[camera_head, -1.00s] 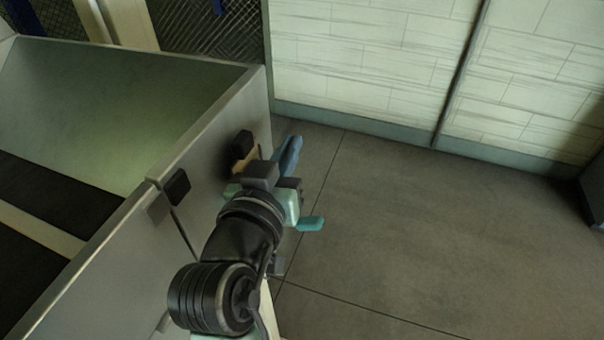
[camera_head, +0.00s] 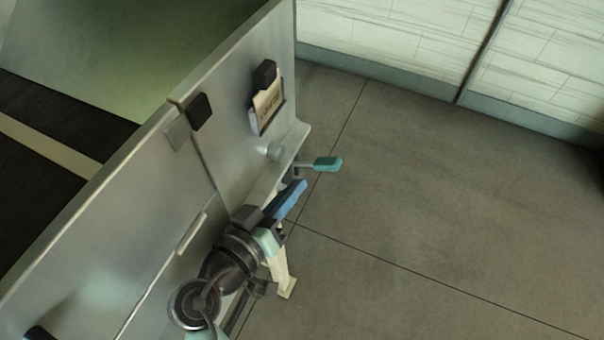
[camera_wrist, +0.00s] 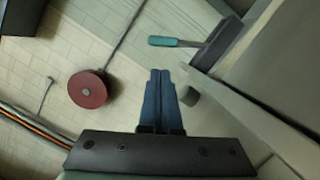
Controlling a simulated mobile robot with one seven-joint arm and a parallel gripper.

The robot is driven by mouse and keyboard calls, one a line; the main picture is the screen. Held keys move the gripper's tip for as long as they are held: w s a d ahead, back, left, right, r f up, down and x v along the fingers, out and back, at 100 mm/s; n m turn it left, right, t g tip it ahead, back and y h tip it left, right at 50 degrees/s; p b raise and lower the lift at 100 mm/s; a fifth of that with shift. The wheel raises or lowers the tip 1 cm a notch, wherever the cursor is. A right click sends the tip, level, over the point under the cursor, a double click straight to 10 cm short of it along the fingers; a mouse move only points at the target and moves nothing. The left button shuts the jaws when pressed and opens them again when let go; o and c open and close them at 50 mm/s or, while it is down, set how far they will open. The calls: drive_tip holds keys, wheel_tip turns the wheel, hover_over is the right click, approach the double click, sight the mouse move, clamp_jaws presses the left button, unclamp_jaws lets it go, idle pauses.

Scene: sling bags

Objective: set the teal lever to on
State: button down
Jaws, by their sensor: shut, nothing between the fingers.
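The teal lever (camera_head: 328,164) sticks out to the right from the side of the metal panel. Its teal grip is at the end of a short thin arm, and its base is partly hidden behind the panel's ledge. It also shows in the wrist view (camera_wrist: 164,41), pointing left from a dark mount. My gripper (camera_head: 303,183), with blue fingers, is shut and empty. In the head view it is just below and left of the lever's grip. In the wrist view the fingertips (camera_wrist: 160,72) are together below the grip, with a visible gap. No on marking is readable.
The grey metal panel (camera_head: 150,215) runs close along my arm's left, with a tag (camera_head: 268,104) under a black clip. A pale leg (camera_head: 283,275) stands below. Floor to the right is clear up to the tiled wall. A red disc (camera_wrist: 86,89) shows in the wrist view.

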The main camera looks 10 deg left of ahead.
sight(327, 170)
drive_tip(key=p+x, duration=0.1)
drive_tip(key=x, duration=0.8)
drive_tip(key=shift+s+f, duration=0.1)
drive_tip(key=shift+s+d+f+m+b, duration=0.1)
drive_tip(key=shift+d+f+m+b, duration=0.15)
drive_tip(key=shift+m+b, duration=0.2)
drive_tip(key=shift+d+f+b, duration=0.15)
drive_tip(key=shift+f+b, duration=0.05)
drive_tip(key=shift+b, duration=0.15)
drive_tip(key=shift+s+d+f+m+y+b, duration=0.15)
drive_tip(key=shift+d+f+m+y+b, duration=0.15)
drive_tip(key=shift+f+m+b, duration=0.45)
wheel_tip(327, 170, down, 8)
drive_tip(key=d+m+t+y+b, duration=0.1)
drive_tip(key=m+y+b, duration=0.2)
drive_tip(key=m+b, duration=0.4)
drive_tip(key=b, duration=0.7)
drive_tip(key=shift+s, duration=0.2)
drive_tip(key=shift+d+m+b, duration=0.15)
drive_tip(key=shift+m+b, duration=0.15)
